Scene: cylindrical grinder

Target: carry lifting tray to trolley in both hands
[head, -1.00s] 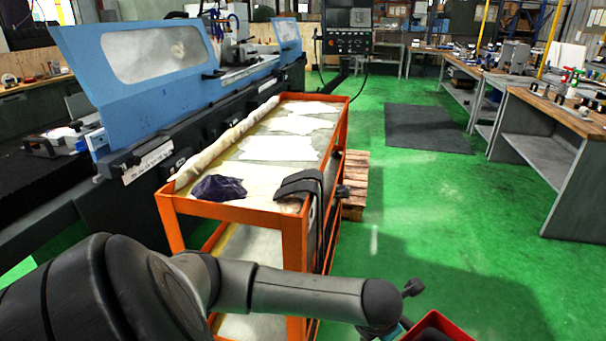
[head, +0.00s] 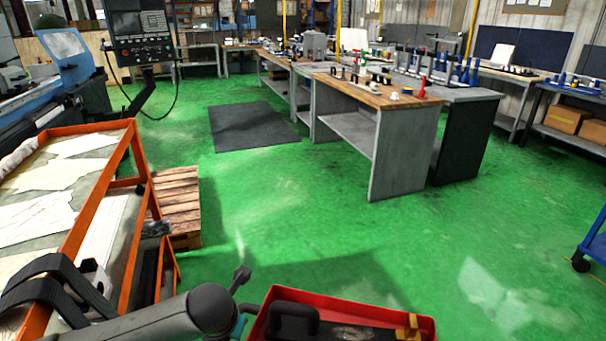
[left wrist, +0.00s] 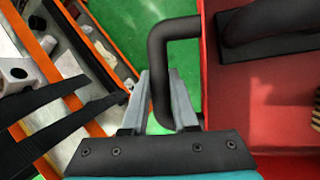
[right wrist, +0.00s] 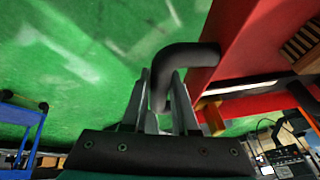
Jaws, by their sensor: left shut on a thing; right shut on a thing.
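The red lifting tray (head: 262,316) is at the bottom of the head view, cut off by the frame. It holds dark items and a small yellow piece (head: 410,326). In the left wrist view my left gripper (left wrist: 160,95) is shut on a black bent handle (left wrist: 158,62) at the side of the tray (left wrist: 262,110). In the right wrist view my right gripper (right wrist: 162,98) is shut on another black handle (right wrist: 184,56) of the tray (right wrist: 238,45). A blue wheeled trolley (head: 596,245) shows partly at the right edge of the head view.
An orange-framed rack (head: 72,225) with sheets on top stands close at left, a wooden pallet (head: 175,205) beside it. Workbenches (head: 385,150) stand ahead. A dark mat (head: 250,127) lies on the floor. Green floor (head: 380,240) is clear in the middle and right.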

